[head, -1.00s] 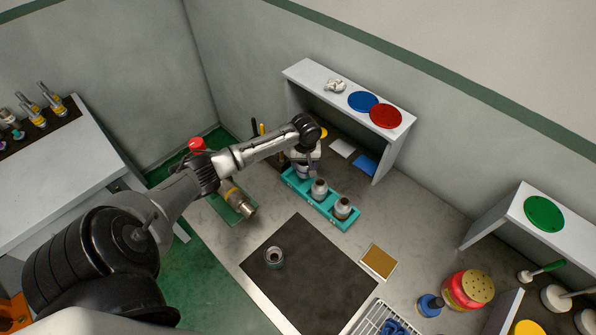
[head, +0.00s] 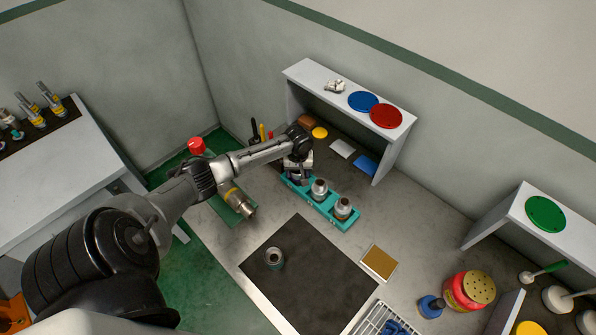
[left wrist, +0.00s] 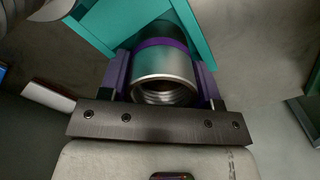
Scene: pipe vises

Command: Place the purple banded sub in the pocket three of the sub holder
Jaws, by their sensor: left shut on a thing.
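The purple banded sub (left wrist: 164,72) is a silver threaded ring with a purple band, seen in the left wrist view. My left gripper (left wrist: 165,95) is shut on it, with one finger on each side. The teal sub holder (left wrist: 98,27) is right behind the sub in that view. In the head view my left gripper (head: 299,180) is at the far left end of the sub holder (head: 330,210), and the held sub is mostly hidden. I cannot tell whether the sub is seated in the end pocket. Two other subs (head: 319,188) (head: 343,207) stand upright in the holder's other pockets. My right gripper is out of view.
Another sub (head: 275,258) stands on the dark mat (head: 310,280) in front of the holder. A grey shelf (head: 395,140) is behind the holder. A yellow-banded tool (head: 238,200) lies left of it. A tan square (head: 379,262) lies to the right.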

